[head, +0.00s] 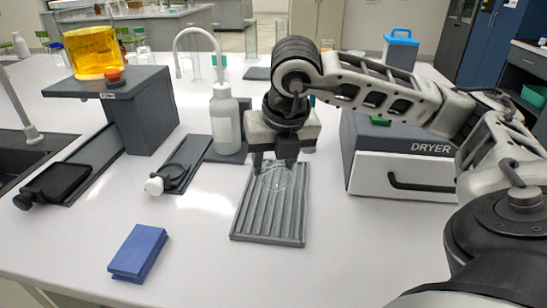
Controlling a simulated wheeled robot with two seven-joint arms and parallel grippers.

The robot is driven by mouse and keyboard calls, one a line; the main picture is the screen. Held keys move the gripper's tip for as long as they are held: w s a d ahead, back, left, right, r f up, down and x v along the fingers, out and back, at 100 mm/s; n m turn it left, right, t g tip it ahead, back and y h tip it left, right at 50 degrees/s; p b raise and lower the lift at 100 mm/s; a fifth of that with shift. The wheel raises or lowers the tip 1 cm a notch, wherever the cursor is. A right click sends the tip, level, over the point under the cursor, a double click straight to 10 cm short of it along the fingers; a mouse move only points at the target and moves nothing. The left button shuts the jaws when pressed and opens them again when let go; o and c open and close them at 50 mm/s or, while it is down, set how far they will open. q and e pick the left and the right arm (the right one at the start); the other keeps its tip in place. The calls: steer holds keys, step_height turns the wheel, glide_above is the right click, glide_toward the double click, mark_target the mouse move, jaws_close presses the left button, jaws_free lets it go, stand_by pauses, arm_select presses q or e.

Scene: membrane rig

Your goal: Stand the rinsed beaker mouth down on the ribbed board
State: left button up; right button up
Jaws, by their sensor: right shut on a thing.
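The ribbed board (268,219) is a grey slatted plate lying on the white bench in the middle of the head view. My right gripper (272,165) points down over the far half of the board, shut on the clear glass beaker (274,180). The beaker is faint and see-through against the ribs, its upper part partly hidden by the fingers. I cannot tell which way its mouth faces or whether it touches the board. My left gripper is not in view.
The dryer (405,170) stands right of the board. A white wash bottle (226,125) stands behind left, with a dark stand (140,120) bearing a yellow vessel (92,50) further left. A blue block (138,252) lies front left. The bench front right of the board is clear.

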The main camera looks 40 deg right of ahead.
mark_target(276, 182)
step_height(276, 182, down, 5)
steer(key=b, duration=0.3)
steer(key=shift+f+b, duration=0.15)
steer(key=shift+b, duration=0.25)
steer(key=shift+f+b, duration=0.35)
steer(key=shift+b, duration=0.05)
steer(key=shift+f+b, duration=0.3)
steer(key=shift+b, duration=0.1)
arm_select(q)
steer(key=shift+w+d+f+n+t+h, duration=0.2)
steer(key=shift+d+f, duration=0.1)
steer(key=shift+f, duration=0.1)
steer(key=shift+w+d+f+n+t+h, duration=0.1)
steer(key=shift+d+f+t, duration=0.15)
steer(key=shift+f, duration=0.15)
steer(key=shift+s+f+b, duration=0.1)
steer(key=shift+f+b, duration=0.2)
arm_select(e)
steer(key=shift+f, duration=0.25)
steer(key=o, duration=1.1)
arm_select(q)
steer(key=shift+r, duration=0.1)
